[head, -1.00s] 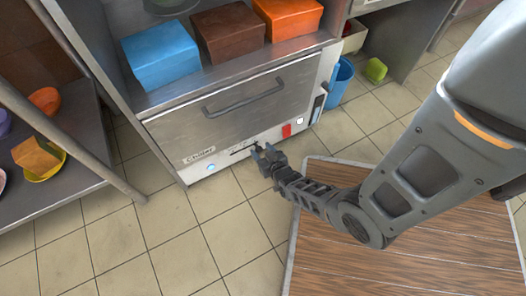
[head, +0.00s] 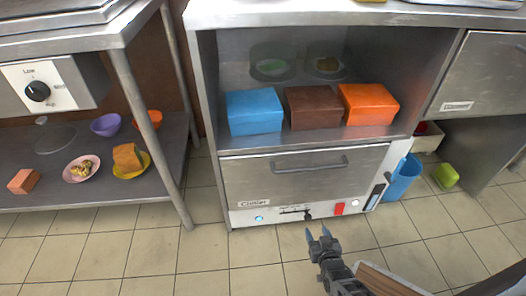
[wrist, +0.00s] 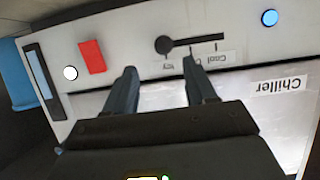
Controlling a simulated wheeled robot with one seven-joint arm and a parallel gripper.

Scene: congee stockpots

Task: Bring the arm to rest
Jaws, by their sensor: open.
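My gripper (head: 322,236) is open and empty, in front of the lower front of the chiller (head: 300,180). In the wrist view my gripper (wrist: 158,75) has its two fingers apart, near the chiller's slider (wrist: 163,45), with nothing between them. The slider knob also shows in the head view (head: 308,215), at the right end of its slot. I cannot tell from the head view whether the fingertips touch the panel; they appear apart from it. The chiller's drawer is shut.
Blue (head: 254,112), brown (head: 314,108) and orange (head: 368,104) boxes stand on the shelf above the chiller drawer. A steel rack with bowls (head: 106,125) is at left. A blue bin (head: 402,180) and a green container (head: 446,177) are at right. Tiled floor (head: 180,262) is open in front.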

